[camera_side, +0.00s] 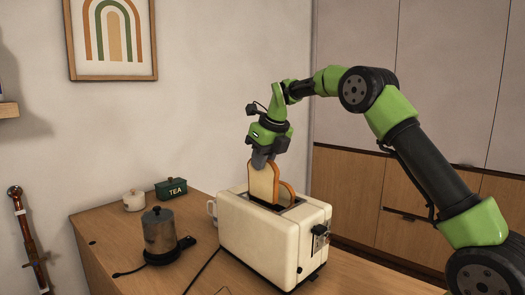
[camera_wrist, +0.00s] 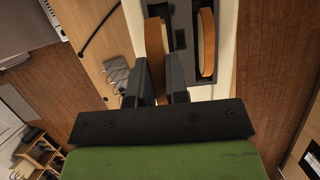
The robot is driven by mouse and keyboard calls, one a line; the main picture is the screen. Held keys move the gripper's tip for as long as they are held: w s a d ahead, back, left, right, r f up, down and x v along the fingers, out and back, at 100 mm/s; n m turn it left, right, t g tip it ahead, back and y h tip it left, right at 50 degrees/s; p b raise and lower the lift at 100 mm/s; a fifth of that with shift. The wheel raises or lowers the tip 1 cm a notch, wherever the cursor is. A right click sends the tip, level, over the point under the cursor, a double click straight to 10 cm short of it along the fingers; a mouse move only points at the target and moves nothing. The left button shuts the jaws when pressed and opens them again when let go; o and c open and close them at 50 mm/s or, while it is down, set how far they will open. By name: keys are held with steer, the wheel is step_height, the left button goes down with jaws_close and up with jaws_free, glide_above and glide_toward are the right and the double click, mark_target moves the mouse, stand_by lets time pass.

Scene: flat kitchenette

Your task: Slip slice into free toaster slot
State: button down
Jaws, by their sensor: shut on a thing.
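My gripper (camera_side: 262,160) points down over the toaster and is shut on a slice of bread (camera_side: 263,184) by its top edge. The slice is pale with a brown crust and stands upright; it also shows between the fingers in the wrist view (camera_wrist: 155,48). The cream toaster (camera_side: 262,238) stands on the counter. The held slice's lower edge is at the level of the near slot in the side view; I cannot tell whether it is inside. Another slice (camera_wrist: 206,45) sits in the other slot, its crust showing behind the held one.
A dark metal pot (camera_side: 159,232) stands on a base left of the toaster, with a cord on the wooden counter (camera_side: 100,250). A green TEA box (camera_side: 171,188) and a white lidded jar (camera_side: 133,200) stand farther back.

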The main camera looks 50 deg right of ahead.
mark_target(262, 199)
steer(key=shift+f, duration=1.9)
steer(key=c, duration=1)
jaws_free()
steer(key=shift+c, duration=0.2)
steer(key=shift+r, duration=4.05)
